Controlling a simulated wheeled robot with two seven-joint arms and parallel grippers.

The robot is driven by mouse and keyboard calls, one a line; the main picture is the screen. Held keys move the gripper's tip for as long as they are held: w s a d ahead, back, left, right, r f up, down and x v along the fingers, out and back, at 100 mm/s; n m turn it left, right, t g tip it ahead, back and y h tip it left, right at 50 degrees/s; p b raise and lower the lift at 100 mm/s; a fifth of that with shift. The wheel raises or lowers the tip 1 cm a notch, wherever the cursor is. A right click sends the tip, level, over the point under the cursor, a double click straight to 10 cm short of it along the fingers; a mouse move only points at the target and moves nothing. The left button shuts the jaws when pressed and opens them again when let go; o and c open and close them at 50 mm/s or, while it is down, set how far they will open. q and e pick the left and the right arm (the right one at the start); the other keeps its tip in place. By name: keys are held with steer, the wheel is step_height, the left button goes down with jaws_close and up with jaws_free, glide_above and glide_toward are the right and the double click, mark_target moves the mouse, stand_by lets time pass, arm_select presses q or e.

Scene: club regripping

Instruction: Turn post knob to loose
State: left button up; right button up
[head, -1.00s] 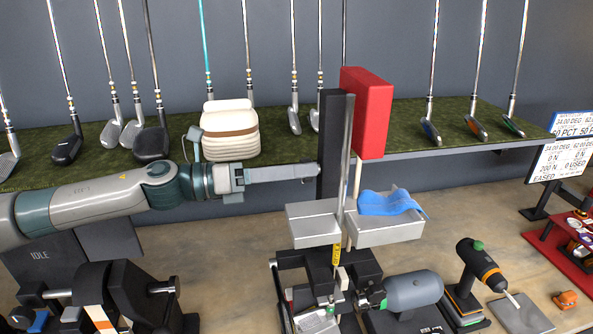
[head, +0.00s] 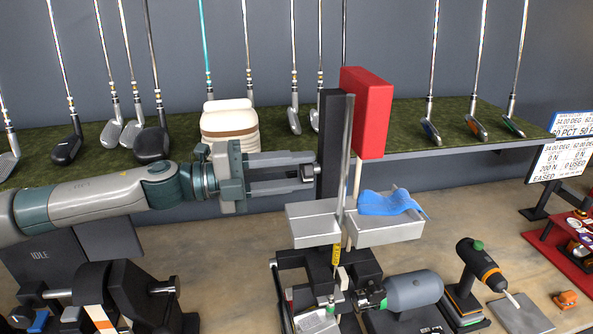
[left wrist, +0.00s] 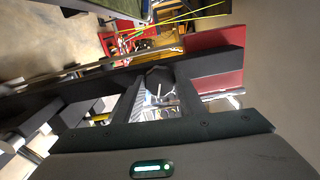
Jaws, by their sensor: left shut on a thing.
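The black post (head: 329,125) stands upright in the middle of the head view, with a red block (head: 372,112) beside its top. The post knob (head: 307,173) is a small dark piece on the post's left side. My left gripper (head: 308,172) reaches in level from the left, one finger above the other, and is shut on the knob. In the left wrist view, the dark knob (left wrist: 158,76) sits between the fingertips, and the fingers hide part of it. I cannot read any loose or tight mark. My right gripper is not in view.
A metal shaft (head: 347,165) rises close to the post, above grey trays (head: 375,232), one with a blue cloth (head: 390,203). Clubs and a cream stack (head: 230,130) stand on the green shelf (head: 270,150) behind my left arm. A motor (head: 413,290) and a drill (head: 482,265) are lower right.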

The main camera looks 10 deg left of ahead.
arm_select(q)
steer(key=shift+w+n, duration=0.1)
steer(key=shift+n, duration=1.4)
steer(key=o, duration=1)
steer(key=shift+o, duration=0.2)
steer(key=shift+a, duration=0.15)
steer(key=shift+s+a+f+b, duration=0.1)
steer(key=shift+s+a+b, duration=0.15)
steer(key=shift+a+b, duration=0.25)
steer(key=b+v, duration=0.6)
steer(key=v, duration=1)
steer(key=shift+b, duration=0.3)
